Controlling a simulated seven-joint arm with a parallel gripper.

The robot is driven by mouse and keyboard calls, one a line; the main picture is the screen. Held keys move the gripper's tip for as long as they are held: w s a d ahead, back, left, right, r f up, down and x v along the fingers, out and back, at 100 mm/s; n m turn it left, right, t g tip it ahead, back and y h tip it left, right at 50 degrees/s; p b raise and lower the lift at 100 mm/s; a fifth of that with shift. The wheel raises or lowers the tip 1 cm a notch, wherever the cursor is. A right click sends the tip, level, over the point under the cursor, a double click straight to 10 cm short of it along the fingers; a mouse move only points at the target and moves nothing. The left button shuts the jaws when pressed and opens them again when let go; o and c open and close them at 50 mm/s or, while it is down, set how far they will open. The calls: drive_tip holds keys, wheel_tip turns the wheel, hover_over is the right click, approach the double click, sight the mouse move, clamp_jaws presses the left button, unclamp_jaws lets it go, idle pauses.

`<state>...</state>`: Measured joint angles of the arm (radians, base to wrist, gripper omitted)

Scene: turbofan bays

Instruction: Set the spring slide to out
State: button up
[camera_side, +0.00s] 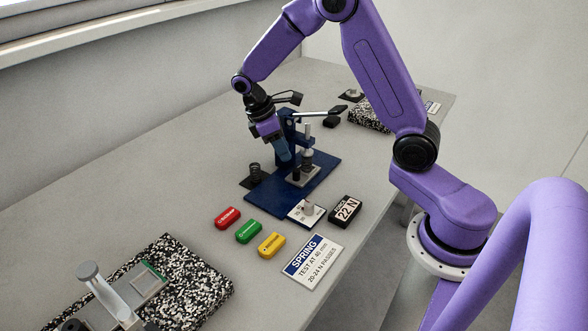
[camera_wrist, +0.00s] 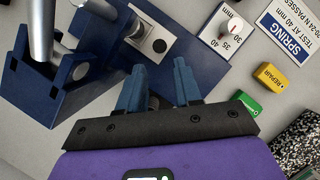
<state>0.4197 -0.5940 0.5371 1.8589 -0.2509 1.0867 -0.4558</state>
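The spring tester is a dark blue press (camera_side: 318,178) with a lever and a metal post. A small silver plate, which looks like the slide (camera_side: 305,178), lies on its base under the post; it also shows in the wrist view (camera_wrist: 150,52) with a dark round spot on it. A dark coil spring (camera_side: 255,171) stands on a black pad left of the press. My gripper (camera_side: 284,153) points down close beside the press column, above the base. In the wrist view its blue fingers (camera_wrist: 161,85) are apart with nothing between them. Whether they touch the press cannot be told.
A scale plate (camera_side: 305,212) with a red pointer and a 22 N display (camera_side: 345,210) sit in front. Red (camera_side: 227,218), green (camera_side: 249,231) and yellow (camera_side: 271,245) blocks and a SPRING card (camera_side: 313,262) lie nearby. The press lever (camera_side: 318,112) sticks out near my wrist.

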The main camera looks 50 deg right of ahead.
sight(295, 170)
drive_tip(key=x, duration=0.8)
drive_tip(key=shift+f, duration=0.1)
clamp_jaws()
